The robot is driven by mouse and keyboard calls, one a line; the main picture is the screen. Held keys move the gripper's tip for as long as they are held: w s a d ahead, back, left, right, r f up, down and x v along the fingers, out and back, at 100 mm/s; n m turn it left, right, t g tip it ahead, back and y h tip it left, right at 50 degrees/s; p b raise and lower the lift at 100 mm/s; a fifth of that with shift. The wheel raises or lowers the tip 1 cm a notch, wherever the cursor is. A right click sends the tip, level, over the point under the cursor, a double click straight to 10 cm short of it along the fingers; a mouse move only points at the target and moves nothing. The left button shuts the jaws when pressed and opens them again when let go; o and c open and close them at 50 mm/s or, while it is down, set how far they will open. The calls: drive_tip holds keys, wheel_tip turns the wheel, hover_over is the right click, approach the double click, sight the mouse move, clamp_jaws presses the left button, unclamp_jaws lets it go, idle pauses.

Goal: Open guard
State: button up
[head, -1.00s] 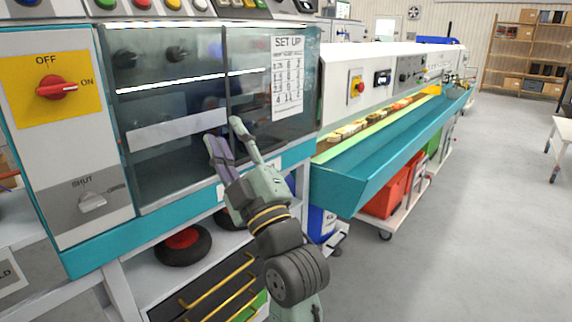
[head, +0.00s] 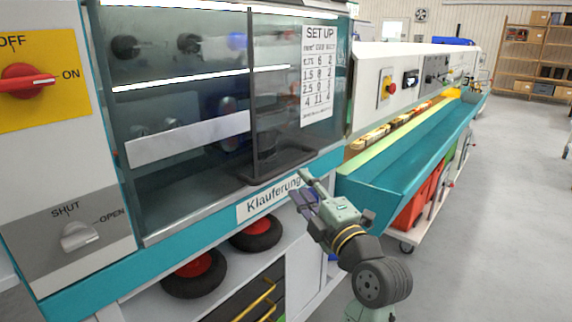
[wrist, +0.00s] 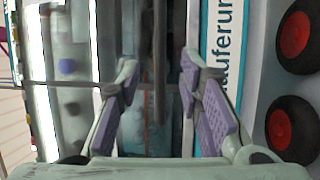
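The guard (head: 205,100) is a pair of clear glass panels across the front of the machine's chamber, closed over it. A dark looped handle (head: 275,168) sticks out at its lower right. My gripper (head: 303,185) is just right of and below this handle in the head view, by the Klauferung label. In the wrist view my gripper (wrist: 160,95) is open, its purple-padded fingers apart. A dark bar (wrist: 160,50), seemingly the handle, runs between them. I cannot tell whether either finger touches it.
A SHUT/OPEN lever (head: 80,236) and a red OFF/ON switch (head: 27,82) are on the left panel. Black wheels with red hubs (head: 195,275) lie on the shelf below. A teal trough (head: 400,180) extends at right. The floor (head: 500,240) at right is clear.

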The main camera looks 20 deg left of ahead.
sight(289, 169)
drive_tip(key=p+x, duration=0.1)
drive_tip(key=x, duration=0.7)
drive_tip(key=shift+c, duration=0.2)
clamp_jaws()
idle(0.5)
